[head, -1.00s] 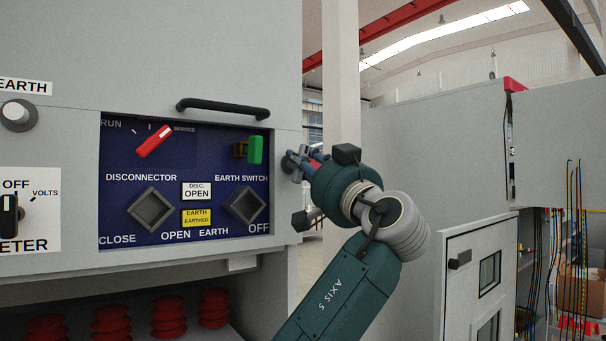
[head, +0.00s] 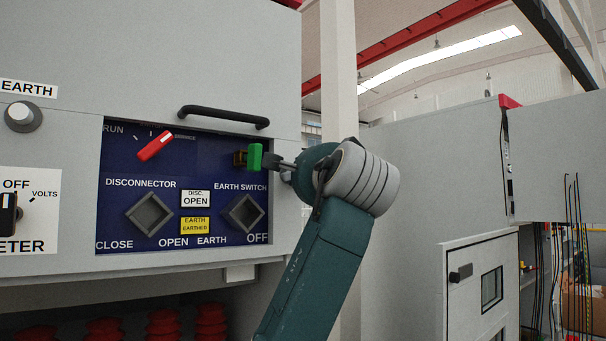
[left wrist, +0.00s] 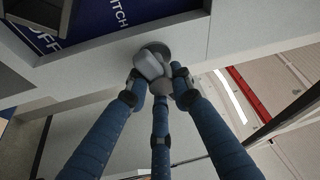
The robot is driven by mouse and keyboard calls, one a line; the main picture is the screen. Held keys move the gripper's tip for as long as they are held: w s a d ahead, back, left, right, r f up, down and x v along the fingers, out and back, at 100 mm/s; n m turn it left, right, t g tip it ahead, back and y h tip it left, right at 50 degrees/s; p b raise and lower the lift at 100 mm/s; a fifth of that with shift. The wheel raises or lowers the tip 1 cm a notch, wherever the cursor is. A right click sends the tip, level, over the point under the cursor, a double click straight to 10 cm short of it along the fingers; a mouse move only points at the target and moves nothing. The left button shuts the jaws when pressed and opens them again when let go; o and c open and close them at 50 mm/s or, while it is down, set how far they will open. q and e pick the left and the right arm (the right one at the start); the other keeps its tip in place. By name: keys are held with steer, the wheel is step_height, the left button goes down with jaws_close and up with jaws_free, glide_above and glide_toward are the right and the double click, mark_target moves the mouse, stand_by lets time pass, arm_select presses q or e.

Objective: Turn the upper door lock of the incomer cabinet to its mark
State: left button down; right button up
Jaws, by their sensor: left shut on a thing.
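The upper door lock (left wrist: 152,66) is a grey knob on a dark round base at the cabinet's front, right of the blue panel. My left gripper (left wrist: 160,82) is shut on it in the left wrist view, its blue fingers spread around the knob. In the head view my left gripper (head: 284,165) is at the cabinet's right front edge, close to the green handle, and mostly hides the lock. The lock's mark cannot be made out. My right gripper is not in view.
The blue panel (head: 190,168) carries a red selector handle (head: 155,146), a green handle (head: 255,157) and two square sockets. A black bar handle (head: 224,116) juts out above it. Another grey cabinet (head: 430,180) stands at right.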

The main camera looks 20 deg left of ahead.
arm_select(q)
steer(key=m+h, duration=0.1)
steer(key=m, duration=0.2)
steer(key=shift+f+g+p, duration=0.1)
steer(key=shift+g+p, duration=0.25)
steer(key=shift+g, duration=0.05)
steer(key=shift+f+m, duration=0.1)
steer(key=shift+m, duration=0.3)
steer(key=c, duration=1.8)
jaws_free()
steer(key=shift+o, duration=0.2)
steer(key=shift+s, duration=0.1)
steer(key=v, duration=1.2)
